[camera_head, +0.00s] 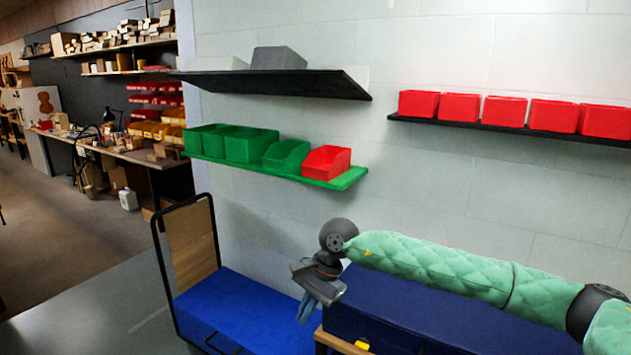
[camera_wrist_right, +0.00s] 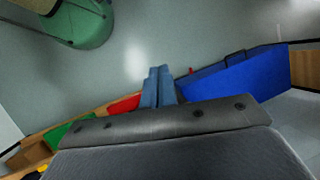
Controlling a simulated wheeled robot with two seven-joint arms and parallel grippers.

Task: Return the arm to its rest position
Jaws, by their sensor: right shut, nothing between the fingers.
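My right arm (camera_head: 430,265), in a green quilted sleeve, reaches in from the right in the head view. Its gripper (camera_head: 304,310) hangs at the arm's end, fingers pointing down, in front of the dark blue case and the blue cart top. In the right wrist view the two blue-grey fingers (camera_wrist_right: 158,82) lie together and are empty. My left gripper shows in neither view.
A dark blue case (camera_head: 430,315) lies under the right arm. A blue-topped cart (camera_head: 235,315) stands to its left. A green shelf (camera_head: 340,179) with green bins (camera_head: 250,146) and a red bin (camera_head: 326,162) is on the wall. Red boxes (camera_head: 503,110) line another shelf.

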